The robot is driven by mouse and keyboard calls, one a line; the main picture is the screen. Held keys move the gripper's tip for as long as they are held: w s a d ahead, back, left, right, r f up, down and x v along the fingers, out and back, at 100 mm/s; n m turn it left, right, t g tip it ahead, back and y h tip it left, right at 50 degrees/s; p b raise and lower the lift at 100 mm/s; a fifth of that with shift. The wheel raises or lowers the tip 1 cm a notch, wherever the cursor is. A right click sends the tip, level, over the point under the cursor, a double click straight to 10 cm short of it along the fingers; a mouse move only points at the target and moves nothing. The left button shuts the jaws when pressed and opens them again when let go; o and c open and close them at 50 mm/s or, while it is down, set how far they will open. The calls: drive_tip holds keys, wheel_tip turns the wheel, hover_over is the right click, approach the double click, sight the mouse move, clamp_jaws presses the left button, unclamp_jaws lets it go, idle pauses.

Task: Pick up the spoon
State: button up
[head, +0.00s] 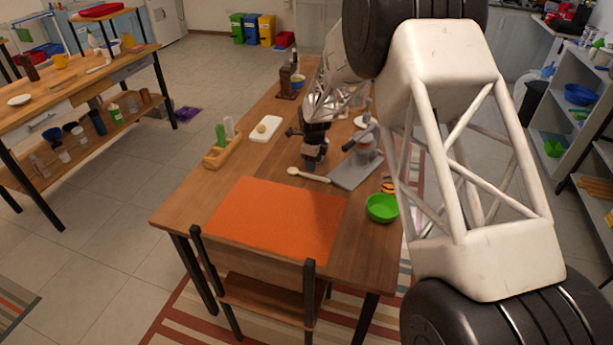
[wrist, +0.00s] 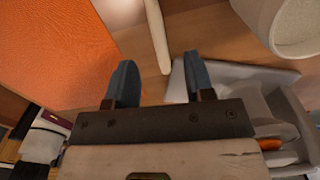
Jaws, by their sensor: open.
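A pale wooden spoon (head: 308,175) lies on the wooden table, between the orange mat and a grey tray. Its light handle (wrist: 157,35) also shows at the top middle of the wrist view. My gripper (head: 313,165) is over the table just behind the spoon in the head view. In the wrist view my gripper (wrist: 158,75) has its two dark blue fingers apart, with the handle's near end in line with the gap between them. The gap looks empty, and I cannot tell the height above the table.
The orange mat (head: 280,218) covers the table's near part. The grey tray (head: 354,174) bears a metallic object on the right. A green bowl (head: 382,208) stands near the right edge. A wooden holder (head: 222,155) with bottles and a white board (head: 266,129) are at left.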

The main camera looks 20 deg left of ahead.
sight(309, 176)
drive_tip(key=shift+f, duration=0.2)
drive_tip(key=shift+f, duration=2.6)
clamp_jaws()
